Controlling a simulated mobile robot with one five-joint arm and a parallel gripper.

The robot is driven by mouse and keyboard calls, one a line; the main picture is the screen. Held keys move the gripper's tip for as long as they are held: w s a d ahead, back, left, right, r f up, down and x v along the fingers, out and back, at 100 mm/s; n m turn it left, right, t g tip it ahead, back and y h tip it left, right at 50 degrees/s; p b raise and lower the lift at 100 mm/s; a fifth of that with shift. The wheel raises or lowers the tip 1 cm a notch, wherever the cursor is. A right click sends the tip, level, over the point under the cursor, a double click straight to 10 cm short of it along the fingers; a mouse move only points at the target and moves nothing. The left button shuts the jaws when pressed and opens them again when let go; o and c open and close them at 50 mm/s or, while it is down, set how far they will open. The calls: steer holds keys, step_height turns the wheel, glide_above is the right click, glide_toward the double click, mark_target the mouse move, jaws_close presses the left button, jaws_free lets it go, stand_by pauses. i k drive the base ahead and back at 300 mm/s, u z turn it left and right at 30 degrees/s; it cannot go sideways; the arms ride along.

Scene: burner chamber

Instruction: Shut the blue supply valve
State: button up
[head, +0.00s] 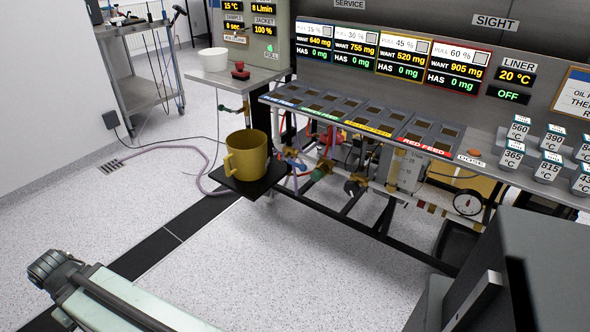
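Under the bench, pipework with several small valves and coloured fittings shows in the head view. A small blue part (296,165) sits at the left end of this pipework, just right of the yellow mug; it may belong to the blue supply valve, but it is too small to tell its handle position. A green fitting (318,173) and a dark round knob (352,188) sit to its right. Part of my arm shows at the lower left, well apart from the valves. My gripper's fingers are not in view.
A yellow mug (246,155) stands on a low black shelf (262,184) in front of the pipes. A pressure gauge (467,203) hangs at right. A purple hose (206,172) lies on the floor. The speckled floor before the bench is clear.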

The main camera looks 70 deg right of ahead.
mark_target(302, 167)
steer(key=z, duration=0.15)
steer(key=i, duration=0.9)
steer(key=u, duration=0.05)
